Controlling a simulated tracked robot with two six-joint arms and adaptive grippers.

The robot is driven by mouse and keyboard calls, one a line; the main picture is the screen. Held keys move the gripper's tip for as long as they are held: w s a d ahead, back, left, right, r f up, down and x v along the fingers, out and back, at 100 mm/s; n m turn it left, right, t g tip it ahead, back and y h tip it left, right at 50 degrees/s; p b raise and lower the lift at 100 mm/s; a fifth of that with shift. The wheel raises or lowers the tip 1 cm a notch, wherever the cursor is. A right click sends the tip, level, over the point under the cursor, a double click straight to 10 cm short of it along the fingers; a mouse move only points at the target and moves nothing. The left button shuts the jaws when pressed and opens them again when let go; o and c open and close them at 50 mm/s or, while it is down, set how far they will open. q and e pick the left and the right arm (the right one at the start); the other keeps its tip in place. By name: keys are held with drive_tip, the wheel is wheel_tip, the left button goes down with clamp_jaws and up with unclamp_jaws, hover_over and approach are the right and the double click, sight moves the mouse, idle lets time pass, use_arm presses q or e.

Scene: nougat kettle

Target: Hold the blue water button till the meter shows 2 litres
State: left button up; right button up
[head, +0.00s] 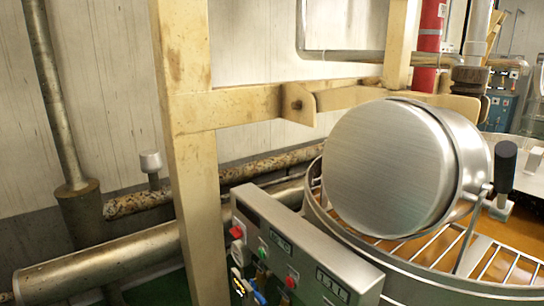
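A grey control panel (330,258) stands at the lower middle, in front of the kettle. It carries a small dark display (281,243) and a larger dark display (331,285). Their figures are too small to read, and I cannot tell which is the water meter. A small blue part (258,297) shows low on the panel at the bottom edge of the picture. I cannot tell for sure whether it is the blue water button. Red buttons (292,279) and a green button (262,250) sit on the panel face. Neither of my grippers is in view.
The kettle (398,276) with orange-brown contents under a wire grid is at the right, with a large steel drum (390,168) over it. A beige post (202,210) rises left of the panel. Pipes (110,262) run along the wall.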

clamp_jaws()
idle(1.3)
